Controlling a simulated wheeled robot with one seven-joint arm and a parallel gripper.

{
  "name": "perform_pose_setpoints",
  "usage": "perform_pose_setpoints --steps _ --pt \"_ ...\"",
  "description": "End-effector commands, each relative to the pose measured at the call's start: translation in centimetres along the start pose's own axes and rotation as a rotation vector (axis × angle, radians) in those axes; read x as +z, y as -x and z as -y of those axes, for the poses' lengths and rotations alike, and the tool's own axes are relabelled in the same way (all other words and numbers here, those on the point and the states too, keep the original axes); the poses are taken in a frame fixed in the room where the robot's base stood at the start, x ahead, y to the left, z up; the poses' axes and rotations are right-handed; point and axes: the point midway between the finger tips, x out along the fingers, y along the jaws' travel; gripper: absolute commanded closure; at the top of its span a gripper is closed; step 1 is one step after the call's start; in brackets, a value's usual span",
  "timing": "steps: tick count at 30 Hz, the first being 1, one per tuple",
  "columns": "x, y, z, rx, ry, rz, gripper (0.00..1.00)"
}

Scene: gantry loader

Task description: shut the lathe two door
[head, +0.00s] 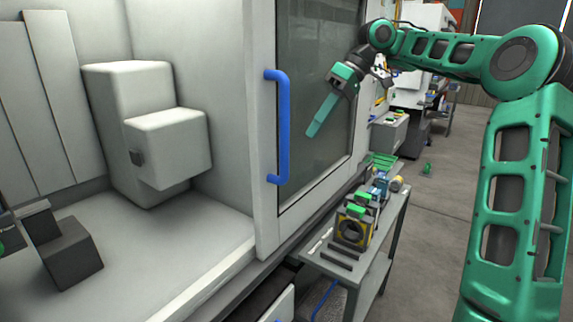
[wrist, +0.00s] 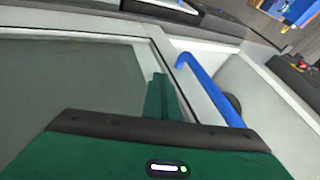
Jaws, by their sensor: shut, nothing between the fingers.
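The lathe door (head: 262,215) is a white-framed sliding panel with a dark window (head: 315,110). It stands open, and the machine's interior shows to its left in the head view. A blue vertical bar handle (head: 284,130) is on the door's left frame. The handle also shows in the wrist view (wrist: 208,88), right of the fingers. My gripper (head: 318,130) is shut and empty, in front of the window and right of the handle. In the wrist view the green fingers (wrist: 160,95) lie beside the window's frame edge. I cannot tell whether they touch the door.
Inside the lathe are a white stepped block (head: 165,150) and a dark block (head: 70,255). A grey bench (head: 350,275) holding several parts, including a yellow-and-black one (head: 352,228), stands below the door. Open floor (head: 430,215) lies to the right.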

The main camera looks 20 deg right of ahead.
Motion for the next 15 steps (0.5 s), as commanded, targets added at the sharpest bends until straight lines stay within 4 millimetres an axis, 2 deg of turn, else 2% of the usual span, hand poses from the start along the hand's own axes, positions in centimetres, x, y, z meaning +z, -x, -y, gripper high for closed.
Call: perform_pose_setpoints --steps 8,15 --pt "-0.2 -1.5 0.3 0.004 0.003 -0.003 1.0" --pt "-0.3 -3.7 0.5 0.001 0.004 0.0 1.0"
